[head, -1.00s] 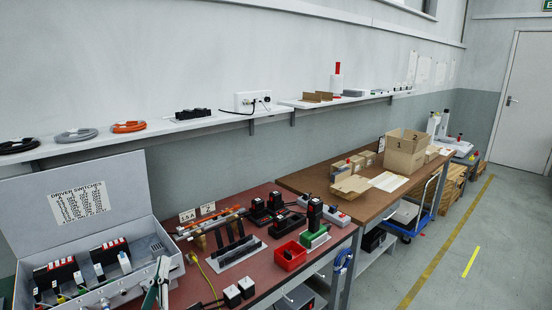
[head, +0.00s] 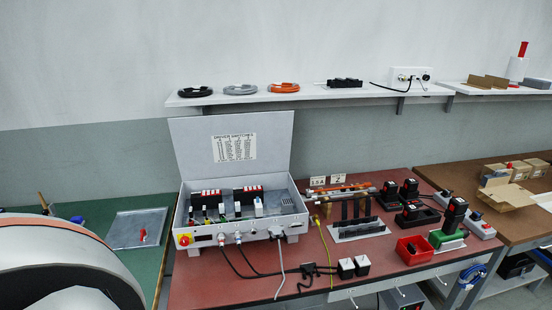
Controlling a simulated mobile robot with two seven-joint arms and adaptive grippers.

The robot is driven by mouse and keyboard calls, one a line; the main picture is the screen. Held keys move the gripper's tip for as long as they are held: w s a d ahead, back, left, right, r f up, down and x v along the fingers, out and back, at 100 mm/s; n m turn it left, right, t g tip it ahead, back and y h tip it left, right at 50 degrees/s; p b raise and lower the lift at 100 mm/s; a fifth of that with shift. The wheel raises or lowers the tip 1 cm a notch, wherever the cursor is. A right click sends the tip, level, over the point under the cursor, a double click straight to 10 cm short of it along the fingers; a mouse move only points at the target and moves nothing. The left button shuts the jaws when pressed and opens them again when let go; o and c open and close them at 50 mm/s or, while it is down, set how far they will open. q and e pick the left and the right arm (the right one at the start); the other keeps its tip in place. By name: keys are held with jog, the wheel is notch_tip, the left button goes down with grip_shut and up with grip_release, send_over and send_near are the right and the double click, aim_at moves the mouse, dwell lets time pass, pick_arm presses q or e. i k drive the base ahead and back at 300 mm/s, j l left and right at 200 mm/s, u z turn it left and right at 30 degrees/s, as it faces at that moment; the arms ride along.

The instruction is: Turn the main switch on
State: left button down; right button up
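The main switch appears to be the red and yellow rotary knob (head: 184,240) on the front left of an open grey control box (head: 207,240). I cannot read its position at this size. The box stands on the red bench with its lid (head: 190,150) raised; a "DRIVER SWITCHES" label (head: 234,148) is inside the lid. Several switches and wired parts sit inside the box. Black and grey cables run from connectors on its front. Neither of my grippers is in view.
The red bench (head: 210,290) holds black tool stands, a red bin (head: 412,250) and two small black-and-white blocks (head: 354,267). A green bench (head: 90,210) with a metal tray (head: 137,230) stands left. A shelf (head: 290,96) runs above. The lower left is partly blocked.

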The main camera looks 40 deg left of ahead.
aim_at(185, 240)
jog(key=u, duration=1.95)
